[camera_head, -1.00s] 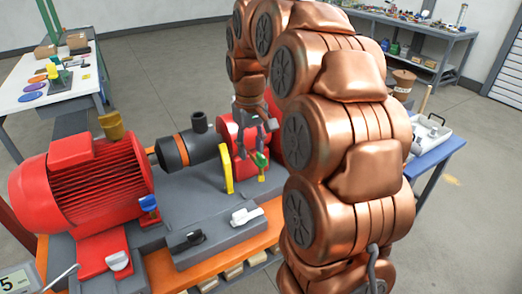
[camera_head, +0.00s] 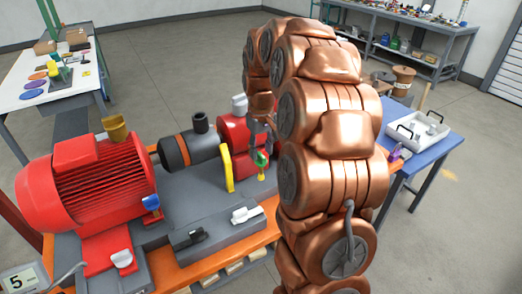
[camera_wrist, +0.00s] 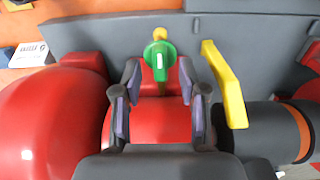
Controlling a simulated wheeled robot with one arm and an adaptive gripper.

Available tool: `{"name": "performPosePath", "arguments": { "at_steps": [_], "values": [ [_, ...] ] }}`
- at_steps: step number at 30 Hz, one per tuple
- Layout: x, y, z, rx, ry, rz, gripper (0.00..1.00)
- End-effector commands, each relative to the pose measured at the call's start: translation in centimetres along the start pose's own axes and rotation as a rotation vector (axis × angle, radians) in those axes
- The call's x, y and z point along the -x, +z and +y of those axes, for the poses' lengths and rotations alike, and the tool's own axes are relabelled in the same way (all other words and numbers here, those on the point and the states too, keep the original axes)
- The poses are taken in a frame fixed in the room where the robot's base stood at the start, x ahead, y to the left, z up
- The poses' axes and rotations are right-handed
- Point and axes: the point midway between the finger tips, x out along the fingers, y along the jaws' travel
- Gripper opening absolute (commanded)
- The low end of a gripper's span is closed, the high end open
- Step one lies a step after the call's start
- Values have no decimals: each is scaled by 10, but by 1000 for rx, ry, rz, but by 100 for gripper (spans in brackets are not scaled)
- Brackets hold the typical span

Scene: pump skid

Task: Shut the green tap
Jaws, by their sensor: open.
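The green tap (camera_wrist: 160,55) has a green handle with a pale stripe on a yellow stem. In the wrist view it lies just beyond and between my gripper's fingertips. My gripper (camera_wrist: 158,85) is open, with its two fingers apart and nothing between them that I can see held. In the head view the green tap (camera_head: 261,160) is small, beside the red pump casing, and my gripper (camera_head: 262,133) is just above it, partly hidden by my arm. I cannot tell whether the fingers touch the handle.
A yellow guard (camera_wrist: 224,84) stands close to the right of the fingers in the wrist view. The red pump casing (camera_wrist: 160,122) lies below them. A red motor (camera_head: 85,180), a blue tap (camera_head: 151,204) and a white-handled tap (camera_head: 246,214) are on the skid at left and front.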

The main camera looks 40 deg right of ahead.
Motion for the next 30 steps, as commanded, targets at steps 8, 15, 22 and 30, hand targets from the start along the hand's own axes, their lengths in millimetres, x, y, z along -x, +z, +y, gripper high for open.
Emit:
{"name": "performPosePath", "arguments": {
  "at_steps": [8, 15, 22, 30],
  "values": [
    [-15, 0, 0, 0, 0, 0, 42],
    [-16, 0, 0, 0, 0, 1, 42],
    [-16, 0, 0, 0, 0, 1, 20],
    [-16, 0, 0, 0, 0, 0, 0]
  ]
}}
